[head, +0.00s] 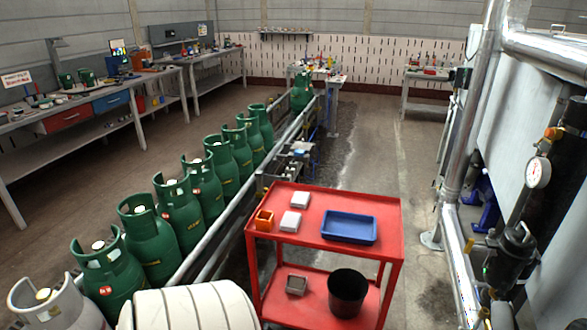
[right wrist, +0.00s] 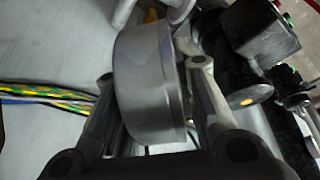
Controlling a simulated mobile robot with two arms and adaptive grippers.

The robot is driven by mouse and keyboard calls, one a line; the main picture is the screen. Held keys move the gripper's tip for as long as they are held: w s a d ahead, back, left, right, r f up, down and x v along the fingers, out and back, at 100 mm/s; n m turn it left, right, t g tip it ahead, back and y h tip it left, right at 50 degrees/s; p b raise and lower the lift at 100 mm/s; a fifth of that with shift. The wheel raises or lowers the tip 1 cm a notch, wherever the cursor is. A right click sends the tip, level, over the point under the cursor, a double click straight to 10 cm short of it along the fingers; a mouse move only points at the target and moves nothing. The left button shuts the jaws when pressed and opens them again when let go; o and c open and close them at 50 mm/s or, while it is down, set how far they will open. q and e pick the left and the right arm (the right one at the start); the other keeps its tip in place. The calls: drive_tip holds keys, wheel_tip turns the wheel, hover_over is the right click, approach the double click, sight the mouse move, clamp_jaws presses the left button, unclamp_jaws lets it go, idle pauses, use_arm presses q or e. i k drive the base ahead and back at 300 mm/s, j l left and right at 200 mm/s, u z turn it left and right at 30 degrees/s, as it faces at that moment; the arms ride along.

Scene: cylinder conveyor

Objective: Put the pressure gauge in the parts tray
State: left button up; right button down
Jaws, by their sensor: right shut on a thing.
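The pressure gauge (head: 538,172) has a round white dial and shows at the right of the head view, beside dark pipe fittings. In the right wrist view its round grey metal case (right wrist: 145,85) fills the space between the fingers of my right gripper (right wrist: 152,75), which is shut on it. I cannot clearly make out the right gripper in the head view. The parts tray (head: 349,229), blue, shallow and empty, lies on the top shelf of the red cart (head: 300,239). My left gripper is not in view.
Green gas cylinders (head: 152,240) line the conveyor at left. A silver pipe (head: 463,130) and a black filter body (head: 512,252) stand near the gauge.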

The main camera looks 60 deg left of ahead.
sight(347, 230)
drive_tip(key=i+j+u, duration=0.1)
drive_tip(key=u, duration=0.3)
drive_tip(key=i+j+u, duration=0.1)
drive_tip(key=u, duration=0.3)
drive_tip(key=i+j+u, duration=0.1)
drive_tip(key=u, duration=0.25)
drive_tip(key=i+u, duration=0.1)
drive_tip(key=u, duration=0.3)
drive_tip(key=i+u, duration=0.3)
drive_tip(key=i, duration=0.3)
drive_tip(key=i+l+u, duration=0.25)
drive_tip(key=i, duration=0.3)
